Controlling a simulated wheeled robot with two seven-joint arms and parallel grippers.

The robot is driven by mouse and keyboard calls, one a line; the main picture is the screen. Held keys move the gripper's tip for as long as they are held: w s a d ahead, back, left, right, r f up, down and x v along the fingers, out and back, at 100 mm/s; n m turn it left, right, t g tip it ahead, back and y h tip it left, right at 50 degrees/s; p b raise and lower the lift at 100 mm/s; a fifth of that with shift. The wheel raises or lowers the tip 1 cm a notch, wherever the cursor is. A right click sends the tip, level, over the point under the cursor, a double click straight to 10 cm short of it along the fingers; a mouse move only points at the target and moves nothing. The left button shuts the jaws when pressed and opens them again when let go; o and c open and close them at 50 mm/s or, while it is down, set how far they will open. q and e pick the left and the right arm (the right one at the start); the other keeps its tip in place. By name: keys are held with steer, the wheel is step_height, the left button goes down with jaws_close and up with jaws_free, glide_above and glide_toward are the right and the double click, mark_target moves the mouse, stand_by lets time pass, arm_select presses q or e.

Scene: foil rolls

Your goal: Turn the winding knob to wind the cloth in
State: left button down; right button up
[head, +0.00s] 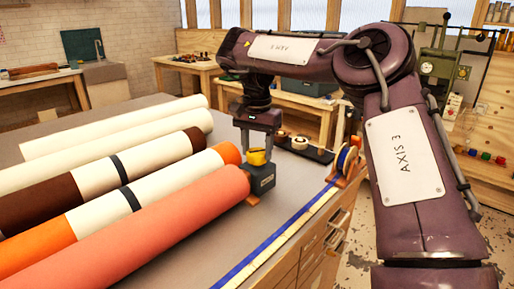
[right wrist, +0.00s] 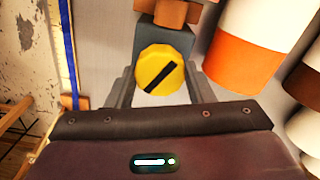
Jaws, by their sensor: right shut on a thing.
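The winding knob (head: 257,157) is yellow and sits on a small blue-grey box (head: 262,183) at the right end of the rolls. In the right wrist view the knob (right wrist: 153,62) faces the camera, with a black bar slanting from lower left to upper right. My right gripper (head: 257,146) comes down from above, shut on the knob, with a finger on either side. The coral cloth roll (head: 140,226) lies nearest, its right end close to the box. I cannot tell which cloth is joined to the knob. My left gripper is out of view.
Orange-white (head: 90,221), brown-white (head: 95,183) and cream (head: 110,133) rolls lie on the grey table (head: 225,265). A blue strip (head: 285,235) runs along the right edge. Spools (head: 346,158) and a dark tray (head: 306,150) stand beyond the box. The front right tabletop is clear.

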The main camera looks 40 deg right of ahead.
mark_target(257, 151)
steer(key=shift+r+m, duration=0.2)
steer(key=shift+m, duration=0.1)
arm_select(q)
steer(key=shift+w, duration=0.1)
arm_select(e)
steer(key=o, duration=1)
steer(key=shift+f, duration=0.15)
steer(key=shift+c, duration=0.2)
steer(key=shift+r, duration=0.2)
step_height(257, 151, up, 3)
steer(key=p, duration=0.3)
steer(key=shift+r+p, duration=0.15)
steer(key=shift+p, duration=0.15)
step_height(257, 151, up, 3)
steer(key=p, duration=0.3)
steer(key=shift+r, duration=0.1)
steer(key=shift+r+p, duration=0.5)
steer(key=shift+p, duration=0.1)
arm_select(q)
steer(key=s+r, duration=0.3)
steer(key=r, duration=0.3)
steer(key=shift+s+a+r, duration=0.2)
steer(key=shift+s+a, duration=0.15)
